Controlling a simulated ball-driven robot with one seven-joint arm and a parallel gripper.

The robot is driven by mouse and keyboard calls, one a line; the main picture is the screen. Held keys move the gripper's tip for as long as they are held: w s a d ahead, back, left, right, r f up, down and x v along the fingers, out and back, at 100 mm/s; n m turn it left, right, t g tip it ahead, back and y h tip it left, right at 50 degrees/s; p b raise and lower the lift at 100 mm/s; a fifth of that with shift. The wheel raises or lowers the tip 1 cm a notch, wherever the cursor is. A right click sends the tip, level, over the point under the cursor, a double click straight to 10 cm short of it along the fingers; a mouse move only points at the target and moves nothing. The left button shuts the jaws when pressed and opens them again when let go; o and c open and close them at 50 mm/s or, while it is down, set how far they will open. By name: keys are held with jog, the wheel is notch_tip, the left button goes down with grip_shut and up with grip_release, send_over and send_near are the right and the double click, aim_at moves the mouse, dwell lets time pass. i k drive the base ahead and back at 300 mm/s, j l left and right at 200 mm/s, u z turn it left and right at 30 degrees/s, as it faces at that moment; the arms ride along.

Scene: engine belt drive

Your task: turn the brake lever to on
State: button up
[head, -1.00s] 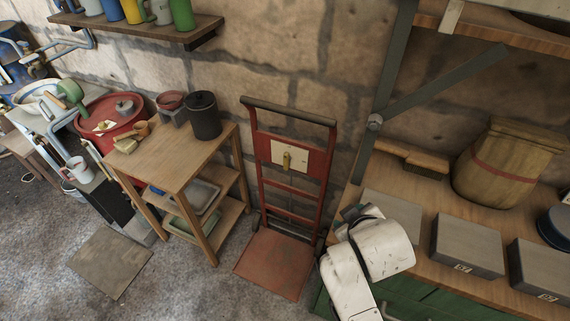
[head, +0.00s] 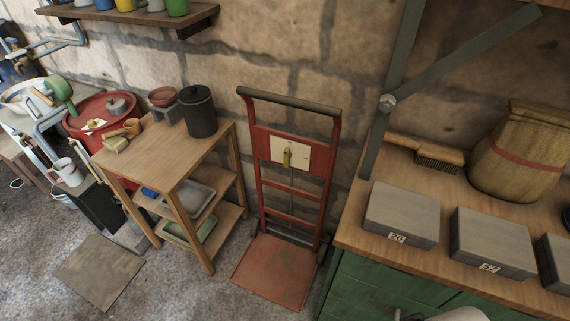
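The hand truck stands against the stone wall, between the wooden shelf table and the workbench. My gripper is not in view; only a bit of my white arm shows at the bottom edge, right of centre, well below and right of the lever.
A wooden shelf table (head: 160,158) stands left of the hand truck, with a dark canister (head: 198,111) on it. A workbench (head: 350,236) on the right holds grey boxes (head: 402,213), a brush (head: 428,152) and a wooden tub (head: 519,155). Floor in front is clear beside a flat mat (head: 99,270).

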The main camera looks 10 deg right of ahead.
aim_at(287, 154)
jog(key=i+j+z, duration=0.1)
jog(key=i+j, duration=0.15)
jog(key=i+j+z, duration=0.15)
jog(key=j, duration=0.35)
jog(key=i+j+u, duration=0.65)
jog(key=i, duration=0.2)
